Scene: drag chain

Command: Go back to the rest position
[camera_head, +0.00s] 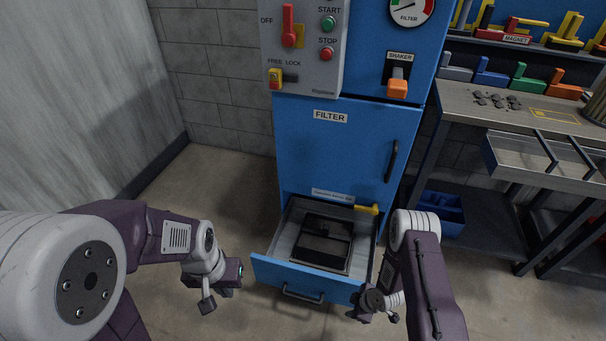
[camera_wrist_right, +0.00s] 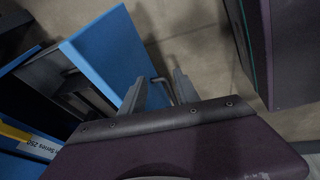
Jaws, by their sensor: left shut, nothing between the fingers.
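The blue filter cabinet (camera_head: 345,150) stands in the middle of the head view. Its bottom drawer (camera_head: 304,281) is pulled out, with a black frame (camera_head: 320,246) lying inside. My left gripper (camera_head: 208,304) is shut and empty, left of the drawer and apart from it. My right gripper (camera_head: 374,317) is at the drawer's front right corner. In the right wrist view its two fingers (camera_wrist_right: 158,90) stand apart with nothing held between them. The drawer's handle (camera_wrist_right: 163,88) shows beyond and between the fingers there; I cannot tell whether they touch the drawer.
The control panel (camera_head: 303,45) and an orange-handled shaker lever (camera_head: 397,86) are above on the cabinet. A workbench (camera_head: 510,110) stands at right, with a blue bin (camera_head: 440,213) below. A yellow handle (camera_head: 366,209) is at the drawer's back right. Floor (camera_head: 190,185) at left is clear.

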